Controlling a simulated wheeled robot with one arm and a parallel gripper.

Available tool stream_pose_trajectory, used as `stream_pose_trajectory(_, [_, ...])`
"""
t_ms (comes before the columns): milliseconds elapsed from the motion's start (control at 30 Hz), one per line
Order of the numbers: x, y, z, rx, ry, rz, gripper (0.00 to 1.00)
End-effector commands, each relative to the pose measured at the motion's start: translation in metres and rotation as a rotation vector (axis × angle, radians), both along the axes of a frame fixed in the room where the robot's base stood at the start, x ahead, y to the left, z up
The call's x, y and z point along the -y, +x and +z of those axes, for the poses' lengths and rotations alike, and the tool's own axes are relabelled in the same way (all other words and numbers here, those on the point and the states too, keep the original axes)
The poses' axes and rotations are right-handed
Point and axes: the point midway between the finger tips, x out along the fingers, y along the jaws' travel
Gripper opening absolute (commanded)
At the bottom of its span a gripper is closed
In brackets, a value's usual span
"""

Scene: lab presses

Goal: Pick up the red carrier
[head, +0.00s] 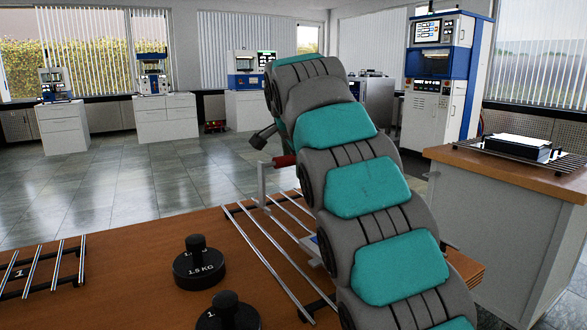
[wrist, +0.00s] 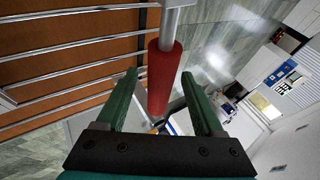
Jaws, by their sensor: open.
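The red carrier shows in the head view as a red handle (head: 284,160) on a grey upright, at the far end of the rod rack; my arm hides much of it. In the wrist view the red handle (wrist: 163,78) runs lengthwise, with a grey post at its upper end. My gripper (wrist: 159,76) is open, its two green fingers on either side of the handle in the picture. I cannot tell whether the handle is between the fingers in depth or just beyond them. No grip on it shows. The fingers are hidden in the head view.
The carrier's rack of metal rods (head: 268,235) is on the brown table (head: 140,250). A black 1.5 KG weight (head: 198,263) and another black weight (head: 227,312) stand left of it. Another rod rack (head: 42,268) is farther left. A side counter (head: 515,168) stands right.

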Motion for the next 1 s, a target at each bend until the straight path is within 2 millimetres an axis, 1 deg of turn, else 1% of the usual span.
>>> stream_pose_trajectory(133, [0.0001,-0.0001,0.0003,0.000,0.000,0.000,0.69])
stream_pose_trajectory(167, [0.0001,-0.0001,0.0003,0.000,0.000,0.000,0.67])
stream_pose_trajectory(700, [0.0002,-0.0002,0.0002,0.000,0.000,0.000,0.06])
stream_pose_trajectory(767, [0.0002,-0.0002,0.0002,0.000,0.000,0.000,0.00])
stream_pose_trajectory(1000, [0.0002,-0.0002,0.0002,0.000,0.000,0.000,0.00])
